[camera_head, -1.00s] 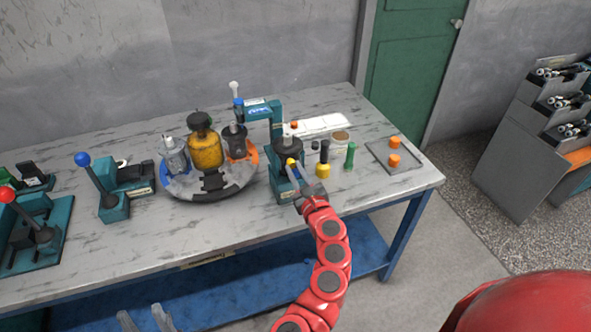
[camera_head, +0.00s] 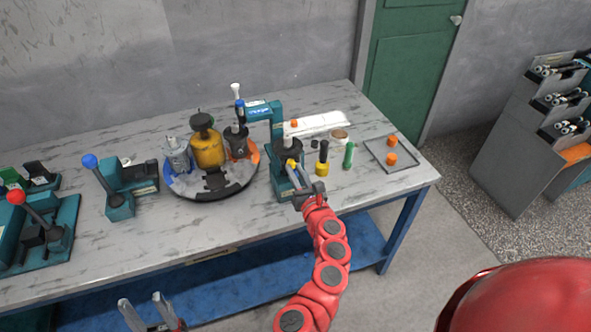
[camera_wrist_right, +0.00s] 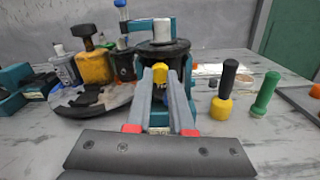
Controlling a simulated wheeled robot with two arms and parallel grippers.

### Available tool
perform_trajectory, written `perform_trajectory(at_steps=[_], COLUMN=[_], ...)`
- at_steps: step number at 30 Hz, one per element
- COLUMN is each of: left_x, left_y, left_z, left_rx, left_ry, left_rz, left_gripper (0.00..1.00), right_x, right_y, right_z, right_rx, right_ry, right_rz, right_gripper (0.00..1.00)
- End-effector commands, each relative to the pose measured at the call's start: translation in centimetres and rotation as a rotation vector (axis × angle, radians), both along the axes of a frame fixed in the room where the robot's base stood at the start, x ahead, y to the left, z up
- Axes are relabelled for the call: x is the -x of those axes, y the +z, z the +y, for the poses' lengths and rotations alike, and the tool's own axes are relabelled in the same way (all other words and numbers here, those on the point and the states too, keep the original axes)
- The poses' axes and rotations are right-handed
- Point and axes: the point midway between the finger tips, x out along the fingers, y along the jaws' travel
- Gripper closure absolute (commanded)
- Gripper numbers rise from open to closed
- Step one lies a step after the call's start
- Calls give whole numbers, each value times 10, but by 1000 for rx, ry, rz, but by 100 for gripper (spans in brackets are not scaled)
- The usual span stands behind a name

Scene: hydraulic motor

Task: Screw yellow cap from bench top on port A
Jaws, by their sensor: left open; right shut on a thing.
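A small yellow cap (camera_head: 291,163) is at the front of the dark motor body (camera_head: 287,148), which sits in a teal press stand (camera_head: 279,184). My right gripper (camera_head: 297,170) is shut on this cap. In the right wrist view the cap (camera_wrist_right: 160,73) is between the fingertips, against the front of the motor (camera_wrist_right: 162,52). The fingers hide the port, so I cannot tell how far the cap is on it. My left gripper (camera_head: 144,308) is open and empty, low at the left, in front of the bench.
A yellow-and-black tool (camera_head: 322,160) and a green tool (camera_head: 348,156) stand right of the press. A tray (camera_head: 401,167) with orange caps lies at the right edge. A round turntable (camera_head: 213,190) with motor parts is left of the press. The front bench strip is clear.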

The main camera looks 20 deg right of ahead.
Motion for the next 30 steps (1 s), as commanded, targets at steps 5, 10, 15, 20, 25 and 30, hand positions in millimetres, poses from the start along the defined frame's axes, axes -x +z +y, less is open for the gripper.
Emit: perform_trajectory(at_steps=[5,10,15,20,25,30], left_x=[0,0,0,0,0,0], left_y=[0,0,1,-4,-30,-39], left_z=[0,0,0,0,0,0], left_rx=[0,0,0,0,0,0], left_ry=[0,0,0,0,0,0], left_rz=[0,0,0,0,0,0], left_gripper=[50,50,50,50,50,50], right_x=[0,0,0,0,-1,0], right_y=[0,0,0,-2,-6,-3], right_z=[0,0,0,1,2,2], right_rx=[1,1,1,62,534,869], right_ry=[0,1,1,3,4,5], right_rz=[-1,-1,0,-4,-30,-39], right_gripper=[65,57,57,57,57,57])
